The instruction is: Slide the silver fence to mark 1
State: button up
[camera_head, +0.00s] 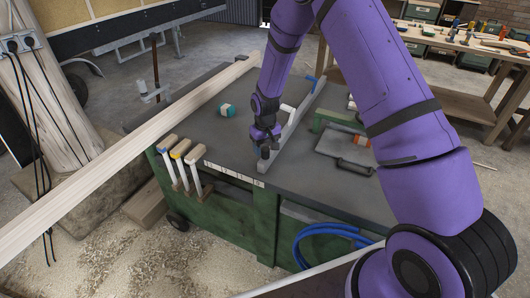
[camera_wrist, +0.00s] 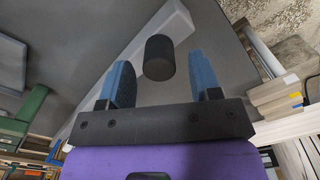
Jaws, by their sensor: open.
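The silver fence (camera_head: 299,118) is a long pale bar lying across the grey table top, running from the front edge toward the back. In the wrist view the fence (camera_wrist: 172,22) runs diagonally behind the fingers. A dark round knob (camera_wrist: 159,57) stands at its near end. My gripper (camera_head: 265,146) is open above that end. In the wrist view the blue fingers of my gripper (camera_wrist: 160,60) stand either side of the knob, with gaps showing on both sides. A white marked strip (camera_head: 234,175) lies along the front edge, left of the fence end; its numbers are unreadable.
A long wooden beam (camera_head: 130,152) crosses the left side. Several clamps (camera_head: 181,158) hang at the front left edge. A teal-and-white roll (camera_head: 228,110) lies left of the fence. A grey plate with a handle (camera_head: 345,148) lies to the right. Table left of the fence is mostly clear.

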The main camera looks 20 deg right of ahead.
jog(key=shift+f, duration=1.25)
jog(key=shift+c, duration=0.5)
grip_shut()
jog(key=w+a, duration=0.4)
jog(key=w, duration=0.1)
jog(key=shift+a, duration=0.4)
jog(key=shift+o, duration=0.5)
grip_release()
